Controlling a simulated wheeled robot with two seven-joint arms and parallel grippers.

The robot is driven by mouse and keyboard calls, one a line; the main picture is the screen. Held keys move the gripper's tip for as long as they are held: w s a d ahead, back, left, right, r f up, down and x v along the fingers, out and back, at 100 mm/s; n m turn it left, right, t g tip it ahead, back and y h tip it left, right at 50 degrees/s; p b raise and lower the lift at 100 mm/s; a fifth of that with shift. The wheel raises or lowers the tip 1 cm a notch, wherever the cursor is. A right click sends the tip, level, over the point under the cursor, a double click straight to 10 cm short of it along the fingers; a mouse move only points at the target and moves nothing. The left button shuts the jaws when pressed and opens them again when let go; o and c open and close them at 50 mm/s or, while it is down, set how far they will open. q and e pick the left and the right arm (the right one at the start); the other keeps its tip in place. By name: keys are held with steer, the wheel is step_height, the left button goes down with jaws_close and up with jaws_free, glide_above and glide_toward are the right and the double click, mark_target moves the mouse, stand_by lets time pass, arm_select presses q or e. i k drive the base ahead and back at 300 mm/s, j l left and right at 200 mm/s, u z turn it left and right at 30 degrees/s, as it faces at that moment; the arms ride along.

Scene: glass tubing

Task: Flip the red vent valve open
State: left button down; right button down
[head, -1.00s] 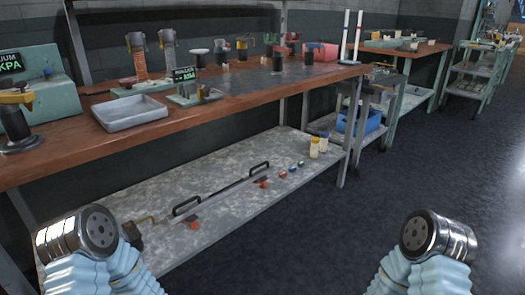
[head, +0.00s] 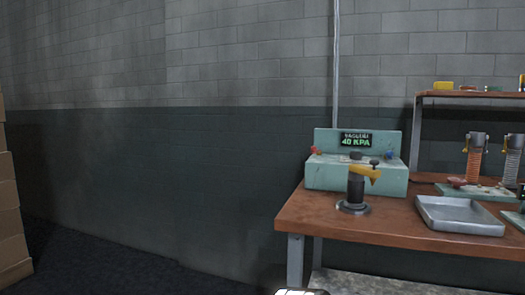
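A pale green vacuum unit (head: 334,176) stands at the left end of the brown bench (head: 300,215). Its display (head: 356,140) reads 40 KPA. A small red part (head: 315,150), seemingly the red vent valve, sits at the left of its top; it is too small to tell its handle position. A blue knob (head: 390,154) sits at the right. Neither of my grippers is in view; only a sliver of shiny metal, likely my arm, shows at the bottom edge.
A black post tool with a yellow top (head: 356,190) stands in front of the unit. A grey tray (head: 459,216) lies to its right. Spring-like columns (head: 474,160) stand behind the tray. Brown boxes (head: 10,210) are stacked at far left. Floor left of the bench is clear.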

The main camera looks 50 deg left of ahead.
mark_target(313, 149)
steer(key=u, duration=1.25)
steer(key=i+j+u, duration=1.05)
steer(key=i+j+z, duration=0.2)
steer(key=i+z, duration=0.25)
steer(key=i+j+z, duration=0.35)
steer(key=z, duration=0.15)
